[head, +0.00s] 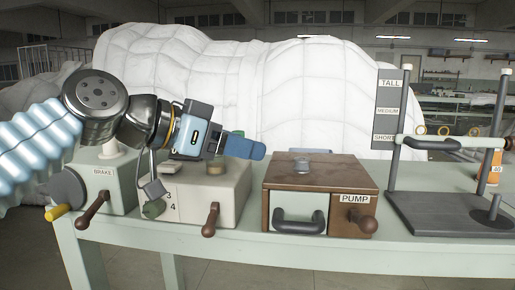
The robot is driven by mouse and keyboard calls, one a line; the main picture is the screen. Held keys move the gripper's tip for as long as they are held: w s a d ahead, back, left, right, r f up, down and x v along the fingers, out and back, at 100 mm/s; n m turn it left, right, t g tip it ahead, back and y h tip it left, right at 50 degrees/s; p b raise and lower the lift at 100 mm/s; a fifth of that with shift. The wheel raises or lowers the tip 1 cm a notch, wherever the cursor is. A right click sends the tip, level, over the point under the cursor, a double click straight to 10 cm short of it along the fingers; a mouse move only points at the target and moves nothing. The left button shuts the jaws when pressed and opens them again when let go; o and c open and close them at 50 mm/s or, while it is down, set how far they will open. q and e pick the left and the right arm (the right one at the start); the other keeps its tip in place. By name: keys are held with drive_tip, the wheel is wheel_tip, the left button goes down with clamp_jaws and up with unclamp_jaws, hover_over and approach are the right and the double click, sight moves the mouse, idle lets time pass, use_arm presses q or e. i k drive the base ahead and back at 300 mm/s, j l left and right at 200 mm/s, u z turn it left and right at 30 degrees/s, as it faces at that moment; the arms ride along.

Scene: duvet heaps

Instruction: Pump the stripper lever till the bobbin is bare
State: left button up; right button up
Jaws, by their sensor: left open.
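My left gripper (247,147) reaches in from the left over a beige box (230,190) marked 3 and 4. Its blue fingers point right, above the box and apart from the brown PUMP box. It is open, and I see nothing held. A brown-handled lever (211,220) is on the beige box's front. No lever is labelled stripper, and I cannot pick out the bobbin for certain. My right gripper is out of view.
A BRAKE box (112,182) with a brown lever stands left. A dark drawer handle (299,222) is on the PUMP box. A TALL/MEDIUM/SHORT stand (445,212) with a crossbar stands right on the pale green table (290,250). White duvet heaps (300,95) rise behind.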

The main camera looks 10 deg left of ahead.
sight(368, 224)
drive_tip(key=k, duration=1)
